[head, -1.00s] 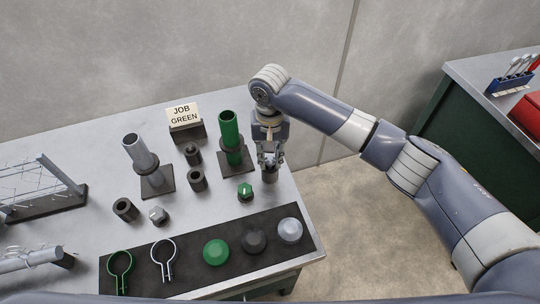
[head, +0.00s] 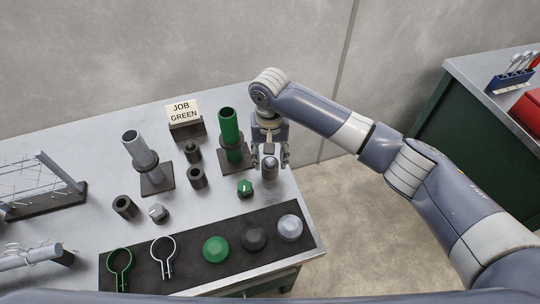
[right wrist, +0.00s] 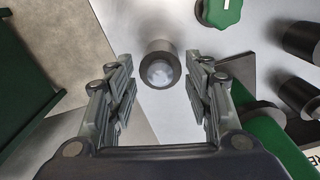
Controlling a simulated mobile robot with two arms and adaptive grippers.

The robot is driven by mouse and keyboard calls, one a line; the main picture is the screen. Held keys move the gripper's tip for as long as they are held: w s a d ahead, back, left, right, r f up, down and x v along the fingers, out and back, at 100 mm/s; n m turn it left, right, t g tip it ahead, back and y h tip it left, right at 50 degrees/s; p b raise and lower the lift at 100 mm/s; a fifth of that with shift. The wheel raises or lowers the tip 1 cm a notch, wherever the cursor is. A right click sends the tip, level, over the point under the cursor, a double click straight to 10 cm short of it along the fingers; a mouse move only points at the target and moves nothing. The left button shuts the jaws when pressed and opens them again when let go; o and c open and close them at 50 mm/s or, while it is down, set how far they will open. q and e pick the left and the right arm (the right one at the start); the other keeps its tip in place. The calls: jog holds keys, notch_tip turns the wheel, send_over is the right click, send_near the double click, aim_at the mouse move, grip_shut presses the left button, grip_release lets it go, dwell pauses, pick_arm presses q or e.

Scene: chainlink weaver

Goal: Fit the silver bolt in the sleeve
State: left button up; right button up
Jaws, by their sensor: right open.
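The silver bolt (head: 270,161) shows as a pale rounded top in the dark grey sleeve (head: 270,175), near the table's right edge. In the right wrist view the pale bolt end (right wrist: 160,73) lies inside the round rim of the sleeve (right wrist: 160,52); how deep it sits is hard to tell. My right gripper (head: 271,164) is open, with one finger on each side of the bolt and sleeve. The right wrist view shows a gap between each finger and the sleeve. My left gripper is not in view.
A green tube (head: 229,126) on a dark base stands just left of my right gripper. A green knob (head: 245,188) lies in front. More dark sleeves (head: 197,178), a silver tube (head: 134,146) and a silver knob (head: 158,214) stand farther left. A dark mat (head: 190,272) runs along the front.

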notch_tip(320, 180, up, 12)
dwell(0.4)
jog(key=shift+f, duration=0.15)
dwell(0.3)
